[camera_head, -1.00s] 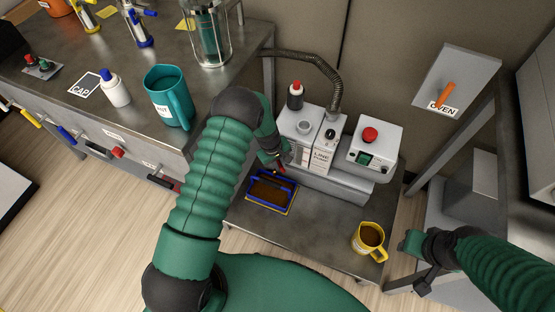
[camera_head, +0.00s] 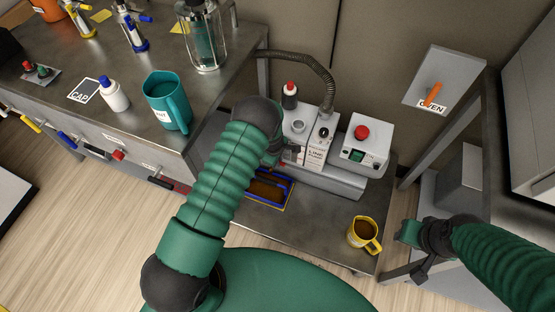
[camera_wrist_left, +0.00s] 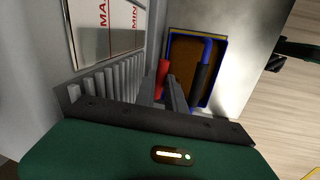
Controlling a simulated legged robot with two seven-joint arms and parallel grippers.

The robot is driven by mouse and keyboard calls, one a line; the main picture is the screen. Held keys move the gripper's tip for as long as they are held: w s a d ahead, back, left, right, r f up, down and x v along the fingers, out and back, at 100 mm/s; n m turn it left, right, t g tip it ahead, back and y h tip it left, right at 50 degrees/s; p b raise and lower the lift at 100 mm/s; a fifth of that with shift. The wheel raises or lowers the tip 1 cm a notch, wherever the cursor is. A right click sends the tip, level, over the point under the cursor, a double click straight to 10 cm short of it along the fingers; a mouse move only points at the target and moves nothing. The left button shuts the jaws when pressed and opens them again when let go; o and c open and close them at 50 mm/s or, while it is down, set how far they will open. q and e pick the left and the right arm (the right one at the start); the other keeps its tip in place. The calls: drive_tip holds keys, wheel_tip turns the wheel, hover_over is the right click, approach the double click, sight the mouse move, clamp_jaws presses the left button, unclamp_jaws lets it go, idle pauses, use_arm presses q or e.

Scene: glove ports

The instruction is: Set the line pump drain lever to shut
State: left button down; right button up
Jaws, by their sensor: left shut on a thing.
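The line pump (camera_head: 316,152) is a pale grey unit with a "LINE" label, on the low metal bench. Its red drain lever (camera_wrist_left: 162,76) shows in the left wrist view, low on the pump's front beside a ribbed grille. My left gripper (camera_wrist_left: 172,92) is shut on the red lever, its dark fingers around the lever's near part. In the head view my left gripper (camera_head: 284,152) is at the pump's left front and my arm hides the lever. My right gripper (camera_head: 408,233) is apart, right of the bench; its jaw gap is unclear.
A blue-rimmed tray (camera_head: 284,196) with brown contents sits below the pump, also in the left wrist view (camera_wrist_left: 212,98). A yellow mug (camera_head: 364,234) stands near the bench's front right. A control box (camera_head: 363,147) with a red button adjoins the pump. A teal jug (camera_head: 167,101) stands on the left bench.

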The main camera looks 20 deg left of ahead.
idle(0.3)
use_arm(q)
drive_tip(key=c, duration=1.4)
unclamp_jaws()
drive_tip(key=s+r+p, duration=0.3)
drive_tip(key=r+p, duration=0.2)
drive_tip(key=r, duration=1.1)
drive_tip(key=shift+r, duration=0.25)
drive_tip(key=shift+s, duration=0.1)
